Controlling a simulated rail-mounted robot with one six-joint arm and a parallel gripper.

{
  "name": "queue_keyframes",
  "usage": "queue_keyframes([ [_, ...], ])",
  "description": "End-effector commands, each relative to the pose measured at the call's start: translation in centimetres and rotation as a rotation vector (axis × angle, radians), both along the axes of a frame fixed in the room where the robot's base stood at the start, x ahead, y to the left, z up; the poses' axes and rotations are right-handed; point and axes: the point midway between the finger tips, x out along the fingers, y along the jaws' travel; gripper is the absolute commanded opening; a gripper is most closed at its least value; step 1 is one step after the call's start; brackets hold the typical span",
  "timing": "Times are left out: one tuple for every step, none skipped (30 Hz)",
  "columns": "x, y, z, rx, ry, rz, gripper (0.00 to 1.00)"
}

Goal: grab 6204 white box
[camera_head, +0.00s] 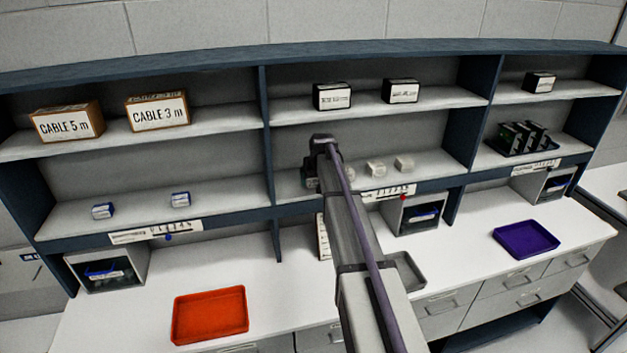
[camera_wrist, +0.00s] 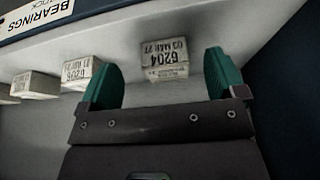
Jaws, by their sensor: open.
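The 6204 white box (camera_wrist: 164,60) is in the wrist view, its label reading 6204 and 03 MAR 27 upside down. It stands on the shelf between and slightly beyond the green fingertips of my gripper (camera_wrist: 160,62). The jaws are open, with a gap on both sides of the box. In the head view my gripper (camera_head: 310,178) is at the left part of the middle lower shelf, mostly hidden by my arm. The 6204 box cannot be made out there.
A white box (camera_wrist: 80,73) labelled 620-something stands close beside my left finger in the wrist view, with more white boxes (camera_wrist: 36,85) farther left. The shelf edge carries a BEARINGS label (camera_wrist: 38,14). A dark upright panel (camera_wrist: 290,90) is at right. Two black boxes (camera_head: 331,97) sit above.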

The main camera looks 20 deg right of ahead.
Motion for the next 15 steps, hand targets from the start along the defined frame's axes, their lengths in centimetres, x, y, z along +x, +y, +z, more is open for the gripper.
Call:
queue_keyframes([
  [0.7, -0.1, 0.0, 0.000, 0.000, 0.001, 0.89],
  [1.2, -0.2, 0.0, 0.000, 0.000, 0.001, 0.89],
  [2.0, -0.4, 0.0, 0.000, 0.000, 0.001, 0.89],
  [2.6, -0.5, 0.0, 0.000, 0.000, 0.001, 0.89],
  [3.4, -0.7, 0.0, 0.000, 0.000, 0.001, 0.89],
  [4.4, -0.9, 0.0, 0.000, 0.000, 0.001, 0.89],
  [5.0, -1.0, -0.2, 0.000, 0.000, 0.001, 0.89],
  [4.9, -1.0, -2.0, 0.000, 0.000, 0.001, 0.89],
  [5.1, -1.0, -2.8, 0.000, 0.000, 0.001, 0.89],
  [5.2, -1.0, -3.1, 0.000, 0.000, 0.001, 0.89],
  [5.3, -1.1, -3.2, 0.000, 0.000, 0.001, 0.89],
  [5.3, -1.1, -3.2, 0.000, 0.000, 0.001, 0.89],
  [5.3, -1.1, -3.1, 0.000, 0.000, 0.001, 0.89],
  [5.3, -1.1, -2.9, 0.000, 0.000, 0.000, 0.89],
  [5.3, -1.1, -2.8, 0.000, 0.000, 0.000, 0.89],
])
